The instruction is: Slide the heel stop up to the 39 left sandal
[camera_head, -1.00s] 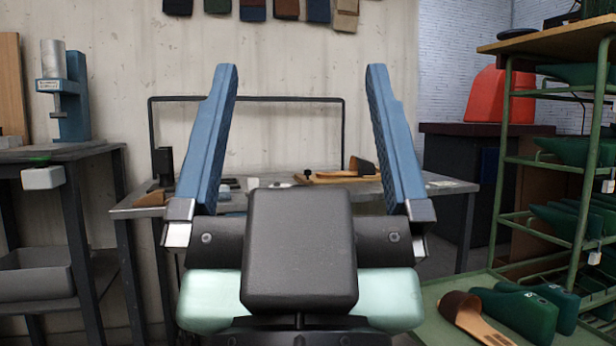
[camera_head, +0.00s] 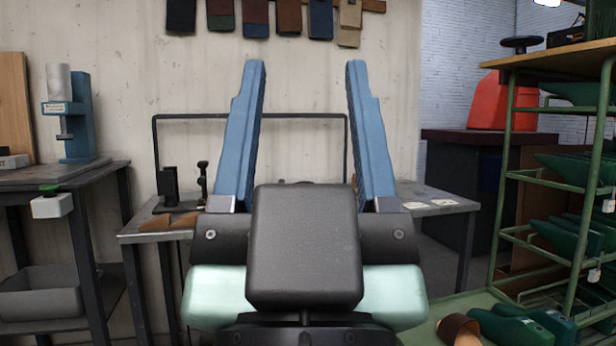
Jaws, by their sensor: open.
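My gripper (camera_head: 304,68) stands upright in the middle of the view, its two blue fingers apart with nothing between them. It is in front of the grey workbench (camera_head: 140,238) by the wall and covers the middle of its top. The 39 left sandal and the heel stop cannot be made out with certainty; my gripper may hide them. A dark upright block (camera_head: 167,186) and a thin dark post with a knob (camera_head: 203,178) stand at the bench's left end. Brown flat pieces (camera_head: 168,222) lie in front of them.
A blue press (camera_head: 77,125) stands on a dark table at the left. A green rack (camera_head: 505,165) with green shoe lasts is at the right. Below it, a brown-strapped sandal (camera_head: 458,330) lies beside green lasts (camera_head: 512,328). A black frame (camera_head: 245,116) rises behind the bench.

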